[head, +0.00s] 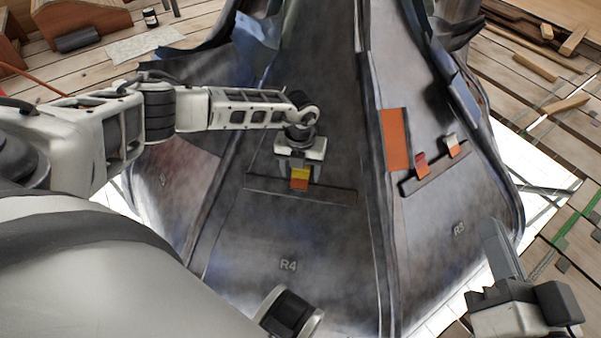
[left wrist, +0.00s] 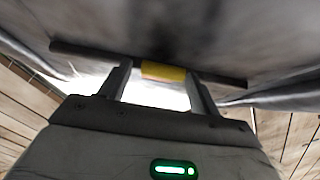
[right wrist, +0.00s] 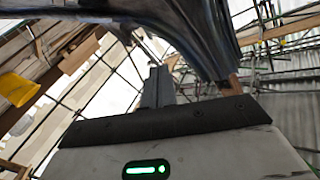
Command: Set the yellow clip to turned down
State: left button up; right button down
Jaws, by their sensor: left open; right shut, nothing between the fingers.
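The yellow clip (head: 300,173) sits on a dark horizontal strip (head: 330,195) on the panel marked R4, with an orange-red part just below the yellow. My left gripper (head: 299,163) is right at the clip from above in the head view. In the left wrist view the yellow clip (left wrist: 163,71) shows between the tips of the open left fingers (left wrist: 160,80); I cannot tell whether they touch it. My right gripper (head: 497,250) is shut and empty at the lower right, apart from the panels; it also shows in the right wrist view (right wrist: 157,85).
On the panel marked R3, a second dark strip (head: 436,176) carries a red clip (head: 421,164) and a white-and-orange clip (head: 452,146). An orange plate (head: 395,139) lies beside it. Raised seams run between panels. Loose wood (head: 535,67) lies on the planks at right.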

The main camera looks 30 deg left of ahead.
pick_arm(q)
jog(key=shift+f, duration=0.15)
pick_arm(e)
jog(key=shift+r, duration=0.15)
pick_arm(q)
jog(key=c, duration=1)
jog(key=shift+w+f+g+b, duration=0.15)
jog(key=shift+g+b, duration=0.15)
jog(key=shift+w+a+f+g+h+b, duration=0.15)
jog(key=shift+g+h+b, duration=0.15)
jog(key=shift+b, duration=0.2)
pick_arm(e)
jog(key=r, duration=0.1)
jog(key=w+n+t, duration=0.1)
jog(key=r+n+t, duration=0.1)
jog(key=shift+w+d+r+y, duration=0.2)
jog(key=shift+d+r+y, duration=0.05)
jog(key=shift+r+y, duration=0.15)
